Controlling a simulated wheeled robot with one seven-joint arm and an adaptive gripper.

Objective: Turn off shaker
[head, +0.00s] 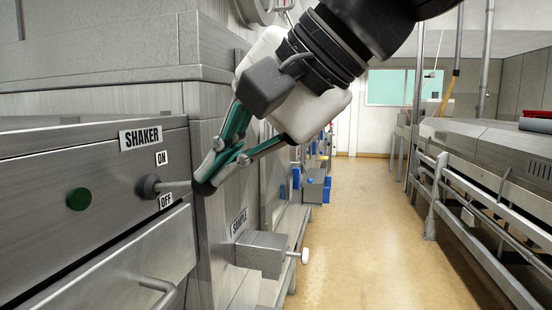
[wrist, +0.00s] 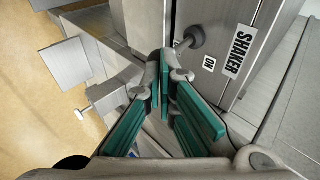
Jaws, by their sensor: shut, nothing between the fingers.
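The lever juts out roughly level in the head view. My gripper (head: 204,186) is shut and empty, its teal-padded fingers pointing down beside the lever's free end. In the wrist view the fingertips of my gripper (wrist: 164,66) are close to the switch (wrist: 193,37); I cannot tell whether they touch the lever. OFF is not visible there.
A drawer handle (head: 158,290) is below. A metal box with a white knob (head: 304,256) juts out below right, near the SAMPLE label (head: 239,222). The aisle floor (head: 350,220) is clear.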

